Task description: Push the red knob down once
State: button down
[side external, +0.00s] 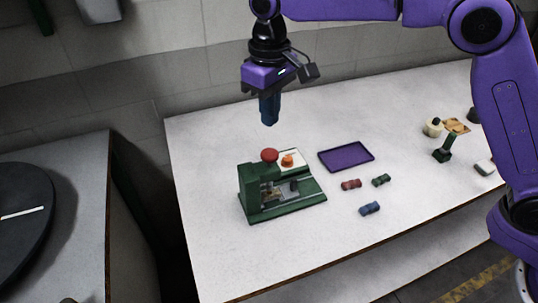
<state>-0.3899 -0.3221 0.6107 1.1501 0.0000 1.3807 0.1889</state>
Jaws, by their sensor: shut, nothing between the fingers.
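The red knob (269,155) is a round cap on top of the green press (284,205), which stands on the white table. A smaller orange knob (288,160) sits on a pale panel just right of the red one. My gripper (270,122) points down above the red knob, with its dark blue fingers shut and empty. A visible gap separates the fingertips from the knob. The inside of the press is partly hidden by its frame.
A purple tray (346,156) lies right of the press. Small red (351,184), green (381,180) and blue (370,208) pieces lie in front of it. A green stamp-like tool (445,149) and a cream roll (433,128) stand farther right. The table (220,262) is clear in front of the press.

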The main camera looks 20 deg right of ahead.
jog(key=shift+r, duration=0.65)
dwell(0.5)
jog(key=shift+s+d, duration=0.1)
dwell(0.4)
jog(key=s+d+f+n, duration=0.3)
jog(key=s+d, duration=1.1)
jog(key=s, duration=0.1)
jog(key=s+d+f+n, duration=0.3)
jog(key=s+d, duration=1.2)
jog(key=shift+s+d+f+n, duration=0.15)
jog(key=shift+s+d+n, duration=0.1)
jog(key=shift+n, duration=0.05)
